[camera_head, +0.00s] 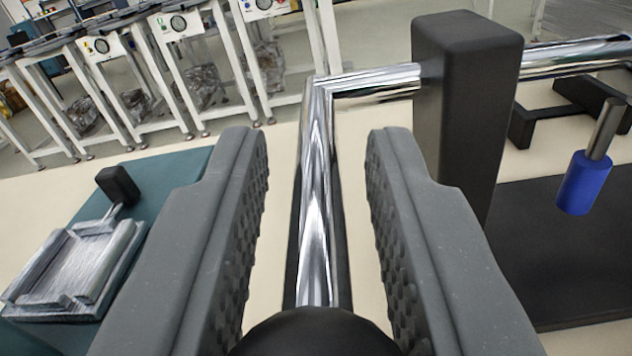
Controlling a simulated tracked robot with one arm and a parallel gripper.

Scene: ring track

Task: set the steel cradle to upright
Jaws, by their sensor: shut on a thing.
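My gripper (317,165) fills the lower middle, with its two grey padded jaws on either side of a black rounded knob (318,335). The jaws are shut on this knob, and its lower part is cut off by the picture edge. A polished steel crank arm (317,200) runs from behind the knob up between the jaws, with gaps on both sides. It bends right into a shaft (375,80) that meets a black post (466,110). A brushed-steel frame (85,262) with a black handle lies at the left; I cannot tell whether it is the steel cradle.
A teal mat (165,185) lies under the frame at left. A blue cylinder (584,182) on a metal rod is at right, over a dark mat (550,260). White-legged benches (165,65) stand at the back. Pale surface shows between.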

